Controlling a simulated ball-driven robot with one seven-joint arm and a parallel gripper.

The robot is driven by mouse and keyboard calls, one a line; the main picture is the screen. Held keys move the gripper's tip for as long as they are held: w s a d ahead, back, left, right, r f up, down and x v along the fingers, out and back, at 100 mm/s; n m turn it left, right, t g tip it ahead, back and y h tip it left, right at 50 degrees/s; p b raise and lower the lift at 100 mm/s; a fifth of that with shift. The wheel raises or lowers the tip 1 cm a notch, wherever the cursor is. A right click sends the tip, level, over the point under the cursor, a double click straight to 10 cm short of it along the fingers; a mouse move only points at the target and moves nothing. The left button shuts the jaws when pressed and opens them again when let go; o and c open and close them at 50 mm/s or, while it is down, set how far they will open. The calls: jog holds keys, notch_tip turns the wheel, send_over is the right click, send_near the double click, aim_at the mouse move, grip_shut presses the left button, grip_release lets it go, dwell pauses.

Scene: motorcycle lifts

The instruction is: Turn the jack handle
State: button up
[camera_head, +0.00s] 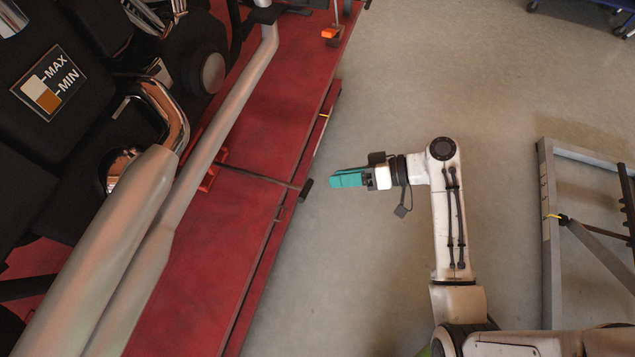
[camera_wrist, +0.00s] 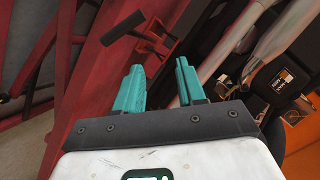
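The jack handle shows in the head view as a thin dark rod ending in a black grip (camera_head: 307,189), sticking out over the right edge of the red lift. In the wrist view its black grip (camera_wrist: 122,28) lies at upper left, beyond the fingertips, with the rod running to a red bracket. My gripper (camera_head: 333,180) has teal fingers pointing left, just right of the grip in the head view, with a small gap. In the wrist view my gripper (camera_wrist: 158,68) has its fingers apart and nothing between them. Height difference to the handle is hard to tell.
The red lift platform (camera_head: 190,265) carries a motorcycle with long silver exhaust pipes (camera_head: 150,240). A grey metal frame (camera_head: 548,230) stands on the floor at the right. The concrete floor (camera_head: 365,260) is clear around my gripper.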

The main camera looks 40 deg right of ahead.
aim_at(300, 196)
jog(key=d+r+n, duration=0.1)
jog(key=s+d+r+n+g+h+p, duration=0.1)
jog(key=r+n, duration=0.1)
jog(key=shift+d, duration=0.1)
jog(key=shift+c, duration=1.4)
jog(key=shift+d+n, duration=0.2)
jog(key=shift+n, duration=0.3)
jog(key=shift+c, duration=0.9)
jog(key=shift+a+f, duration=0.1)
jog(key=shift+c, duration=0.6)
jog(key=x, duration=0.5)
jog(key=b+x, duration=0.1)
jog(key=x, duration=0.4)
jog(key=shift+s+f, duration=0.1)
jog(key=shift+f, duration=0.15)
grip_shut()
jog(key=shift+s+a+f, duration=0.15)
jog(key=shift+a+f, duration=0.25)
jog(key=shift+f, duration=0.4)
jog(key=shift+s+a+f, duration=0.1)
jog(key=shift+a+f, duration=0.25)
jog(key=shift+f, duration=0.45)
jog(key=shift+s+a+f+n+h+b, duration=0.2)
jog(key=shift+a+n+h+b, duration=0.15)
jog(key=shift+n+h, duration=0.2)
